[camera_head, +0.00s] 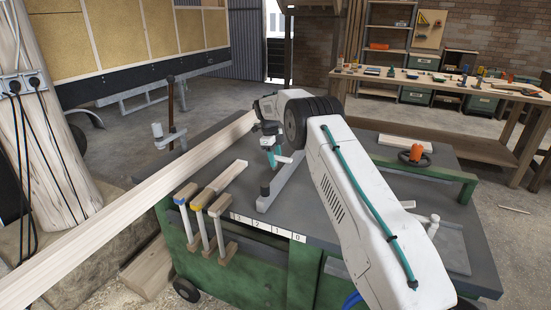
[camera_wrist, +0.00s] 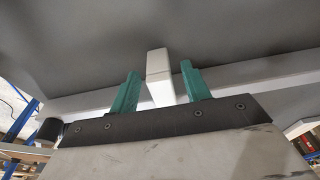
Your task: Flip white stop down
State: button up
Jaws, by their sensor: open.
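The white stop (camera_wrist: 159,72) is a small pale block. In the wrist view it shows between the two green fingers of my gripper (camera_wrist: 160,82). The gripper is open, with a gap from the left finger to the block and a smaller one from the right finger. Whether either finger touches it I cannot tell. In the head view my gripper (camera_head: 270,157) points down over the workbench, and the white stop (camera_head: 286,159) shows as a small pale piece just right of the fingers, by the grey rail (camera_head: 287,187).
A dark knob (camera_head: 265,188) stands at the rail's near end. A long timber beam (camera_head: 130,208) runs along the bench's left side. An orange-handled tool (camera_head: 415,154) lies at the back right. The bench (camera_head: 330,220) is largely clear.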

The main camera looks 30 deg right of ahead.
notch_tip(320, 180, up, 8)
jog(key=w, duration=0.1)
jog(key=shift+a+f, duration=0.2)
jog(key=shift+a, duration=0.25)
jog(key=s+a+r+n, duration=0.25)
jog(key=s+r, duration=0.25)
jog(key=r, duration=0.3)
jog(key=s+a+r+n, duration=0.2)
jog(key=s+r+n, duration=0.2)
jog(key=r, duration=0.4)
jog(key=s+a+r+n+t, duration=0.1)
jog(key=s+a+r+n, duration=0.3)
jog(key=s, duration=0.5)
jog(key=s+a+r+n+t, duration=0.15)
jog(key=s+r+n, duration=0.3)
jog(key=s, duration=0.45)
jog(key=s+a+n+y, duration=0.1)
jog(key=s+a+n, duration=0.15)
jog(key=s, duration=0.55)
jog(key=s+a+n, duration=0.1)
jog(key=s+n, duration=0.2)
jog(key=s, duration=0.5)
jog(key=s+a+f+n, duration=0.1)
jog(key=s+f+n, duration=0.2)
jog(key=s, duration=0.6)
jog(key=s+f+n, duration=0.4)
jog(key=s+f, duration=0.1)
jog(key=s, duration=0.3)
jog(key=shift+s+a+f, duration=0.35)
jog(key=shift+s+f, duration=0.05)
